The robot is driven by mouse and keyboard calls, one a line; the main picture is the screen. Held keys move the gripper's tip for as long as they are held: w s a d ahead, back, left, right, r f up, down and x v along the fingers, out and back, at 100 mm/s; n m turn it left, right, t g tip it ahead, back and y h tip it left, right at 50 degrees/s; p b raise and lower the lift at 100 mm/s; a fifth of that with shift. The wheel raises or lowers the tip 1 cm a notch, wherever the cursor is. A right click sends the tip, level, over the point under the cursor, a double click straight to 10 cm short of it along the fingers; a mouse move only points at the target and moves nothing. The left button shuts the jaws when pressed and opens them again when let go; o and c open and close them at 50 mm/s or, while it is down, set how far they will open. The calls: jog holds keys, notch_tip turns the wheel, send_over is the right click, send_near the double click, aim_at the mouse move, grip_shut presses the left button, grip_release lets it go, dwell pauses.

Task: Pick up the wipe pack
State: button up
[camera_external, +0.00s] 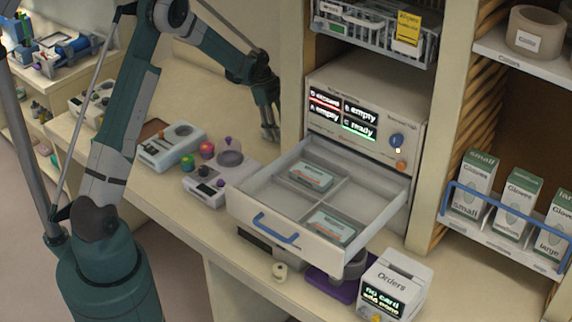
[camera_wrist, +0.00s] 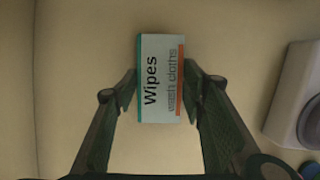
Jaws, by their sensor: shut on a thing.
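The wipe pack (camera_wrist: 161,78) is a white box with a teal edge and an orange edge, labelled "Wipes wash cloths", in the wrist view. My gripper (camera_wrist: 166,86) is shut on it, with one finger against each long side. In the external view my gripper (camera_external: 269,134) points down at the back of the counter, left of the cabinet with the display. I cannot make out the pack there. Whether the pack touches the surface beneath it is unclear.
An open drawer (camera_external: 238,215) with two small packs juts out right of my gripper. Devices with knobs (camera_external: 173,146) stand in front. A wire basket (camera_external: 345,30) with a yellow sign hangs above right. Glove boxes (camera_external: 474,184) stand on the right shelf.

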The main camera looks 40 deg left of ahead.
jog(key=shift+r, duration=0.1)
notch_tip(320, 180, up, 10)
dwell(0.6)
